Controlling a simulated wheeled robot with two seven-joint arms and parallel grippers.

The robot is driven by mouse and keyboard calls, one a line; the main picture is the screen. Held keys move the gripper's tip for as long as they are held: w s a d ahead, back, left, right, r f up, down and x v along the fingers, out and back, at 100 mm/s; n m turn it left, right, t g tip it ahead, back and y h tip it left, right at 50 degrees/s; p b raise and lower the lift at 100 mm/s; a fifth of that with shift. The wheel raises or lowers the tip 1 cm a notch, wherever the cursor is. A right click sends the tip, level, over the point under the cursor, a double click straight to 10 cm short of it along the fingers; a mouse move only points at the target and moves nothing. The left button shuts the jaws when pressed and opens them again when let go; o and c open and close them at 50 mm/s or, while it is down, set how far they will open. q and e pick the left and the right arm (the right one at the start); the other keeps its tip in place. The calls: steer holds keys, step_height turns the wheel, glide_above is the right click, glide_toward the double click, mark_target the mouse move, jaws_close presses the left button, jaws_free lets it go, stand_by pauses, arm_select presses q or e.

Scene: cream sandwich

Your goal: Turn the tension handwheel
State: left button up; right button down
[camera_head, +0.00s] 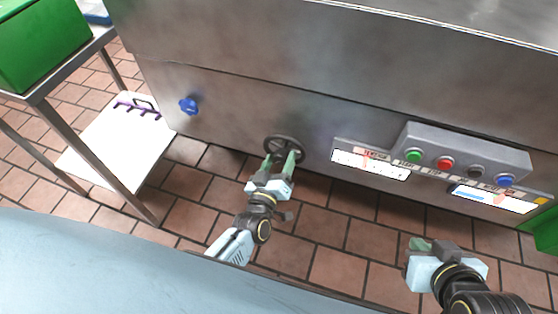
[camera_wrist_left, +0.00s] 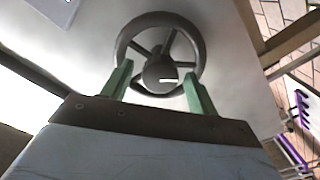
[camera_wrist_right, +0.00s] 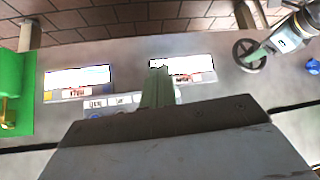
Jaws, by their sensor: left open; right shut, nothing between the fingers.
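The dark spoked handwheel (camera_head: 283,138) is on the lower front of the steel machine. In the left wrist view it (camera_wrist_left: 160,70) fills the upper middle, with its hub between my green fingers. My left gripper (camera_head: 279,161) is open at the wheel, one finger on each side of its lower part. Whether the fingers touch the rim cannot be told. My right gripper (camera_head: 418,243) is shut and empty, in front of the machine and well to the right of the wheel. The wheel (camera_wrist_right: 236,54) also shows at the upper right of the right wrist view.
A control box (camera_head: 465,148) with coloured buttons and labelled panels is right of the wheel. A blue knob (camera_head: 189,105) is on the machine's left. A metal table with a green crate (camera_head: 40,45) stands at left, above a white board (camera_head: 118,140) with a purple rack.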

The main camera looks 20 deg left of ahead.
mark_target(279, 161)
arm_select(q)
steer(key=s+p, duration=0.1)
steer(key=s, duration=0.4)
steer(key=shift+a+p, duration=0.1)
steer(key=shift+p, duration=0.3)
steer(key=s+p, duration=0.2)
steer(key=s, duration=0.6)
steer(key=shift+s, duration=0.2)
arm_select(e)
steer(key=s+d+f+g+h, duration=0.1)
steer(key=s+d+f+g, duration=0.3)
steer(key=s+f+g, duration=0.1)
step_height(279, 161, down, 3)
steer(key=shift+s+r+h, duration=0.1)
steer(key=shift+s+h, duration=0.2)
steer(key=shift+s, duration=0.25)
arm_select(q)
steer(key=shift+a, duration=0.1)
